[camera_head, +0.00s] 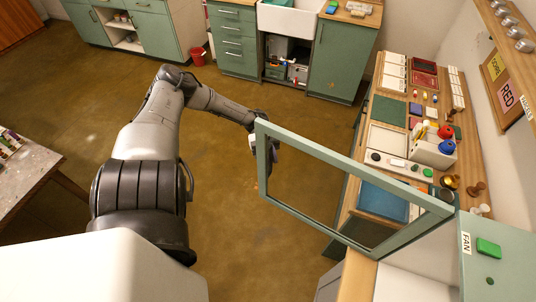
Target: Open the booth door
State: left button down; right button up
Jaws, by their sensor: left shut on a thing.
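The booth door (335,153) is a green frame around a clear pane. It stands swung out from the booth (490,255) at the lower right, its free edge toward the middle of the view. My left gripper (262,150) is at that free edge, shut on the door's handle side; the handle itself is mostly hidden by the gripper and frame. My right gripper is not in view.
The booth carries a FAN label and a green button (488,247). A wooden workbench (393,62) with pigments, trays and tools runs behind the door on the right. A speckled table (25,180) is at left. Green cabinets (343,62) line the back. The middle floor is clear.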

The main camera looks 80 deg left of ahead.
pick_arm(q)
jog(key=shift+w+a, duration=0.25)
jog(key=shift+w, duration=0.05)
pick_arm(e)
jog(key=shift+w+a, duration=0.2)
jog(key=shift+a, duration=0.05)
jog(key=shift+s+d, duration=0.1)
pick_arm(q)
jog(key=c, duration=1.2)
grip_release()
jog(key=shift+d, duration=0.1)
jog(key=shift+c, duration=0.2)
jog(key=shift+o, duration=0.5)
pick_arm(e)
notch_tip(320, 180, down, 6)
jog(key=b, duration=0.5)
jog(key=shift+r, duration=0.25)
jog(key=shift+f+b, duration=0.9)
jog(key=shift+b, duration=0.2)
pick_arm(q)
jog(key=s+a, duration=0.1)
jog(key=a, duration=1.2)
jog(key=shift+s+a, duration=0.15)
jog(key=shift+a, duration=0.25)
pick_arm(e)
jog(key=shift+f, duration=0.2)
